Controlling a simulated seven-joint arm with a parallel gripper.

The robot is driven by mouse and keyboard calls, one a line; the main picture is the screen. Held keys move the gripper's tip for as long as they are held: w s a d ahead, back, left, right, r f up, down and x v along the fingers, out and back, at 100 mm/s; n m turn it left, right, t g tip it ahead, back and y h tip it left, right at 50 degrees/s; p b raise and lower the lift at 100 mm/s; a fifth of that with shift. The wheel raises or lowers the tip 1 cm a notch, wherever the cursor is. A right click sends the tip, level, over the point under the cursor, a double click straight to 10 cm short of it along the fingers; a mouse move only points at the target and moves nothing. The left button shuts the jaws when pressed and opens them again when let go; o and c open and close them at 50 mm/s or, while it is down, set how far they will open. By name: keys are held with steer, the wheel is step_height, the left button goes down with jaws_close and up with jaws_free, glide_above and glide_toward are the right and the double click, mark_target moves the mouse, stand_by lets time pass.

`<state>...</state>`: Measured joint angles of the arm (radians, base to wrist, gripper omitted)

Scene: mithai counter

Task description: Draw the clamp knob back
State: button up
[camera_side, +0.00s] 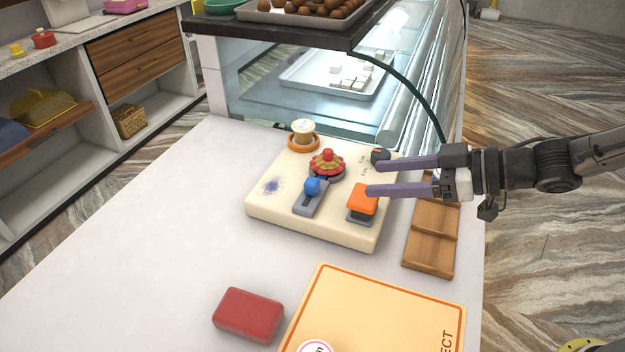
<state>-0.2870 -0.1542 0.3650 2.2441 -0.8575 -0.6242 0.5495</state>
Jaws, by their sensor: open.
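A cream board (275,205) lies on the white counter with several fittings on it. A blue ball knob (312,186) sits on a grey slotted base (309,204) at the board's front middle; it looks like the clamp knob. Behind it is a red and yellow scalloped piece (327,164) on a dark round base. My gripper (373,177) reaches in from the right, its two purple fingers open with nothing between them. The fingertips are right of the blue knob and apart from it. The lower finger is by the orange block (362,200), the upper by a dark knob (380,155).
A pale cup-like piece (303,132) in an orange ring stands at the board's back left. A red block (248,315) and an orange-bordered mat (370,315) lie in front. Wooden slats (430,250) lie right. A glass display case (330,95) stands behind. The counter's left is clear.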

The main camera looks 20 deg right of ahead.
mark_target(316, 182)
steer(key=x, duration=1.3)
steer(key=shift+w+a, duration=0.25)
steer(key=shift+a, duration=0.05)
jaws_close()
stand_by(0.9)
